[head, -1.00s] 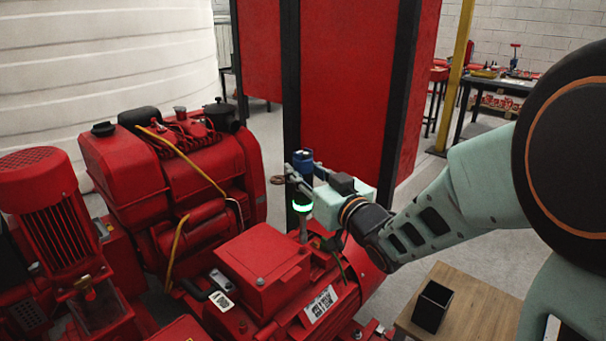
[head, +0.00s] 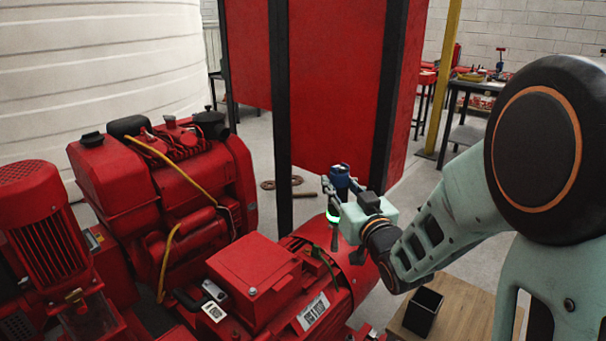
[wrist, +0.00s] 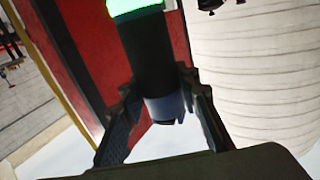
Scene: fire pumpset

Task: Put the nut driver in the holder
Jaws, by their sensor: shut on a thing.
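The nut driver (head: 339,178) has a blue end on top, a black handle, a glowing green band and a thin metal shaft pointing down. My gripper (head: 341,190) is shut on its handle and holds it in the air, roughly upright, above the right end of the red motor. In the wrist view, the black handle (wrist: 157,60) lies between the two fingers, with the green band at the top edge. The holder, a black open square cup (head: 423,312), stands to the right and lower, apart from the driver. The holder is not seen in the wrist view.
The holder stands on a small wooden table (head: 463,300), whose top is otherwise mostly bare. The red pumpset (head: 255,275) fills the lower left. A red panel with black posts (head: 338,90) stands behind my gripper. A workbench (head: 480,85) is far back right.

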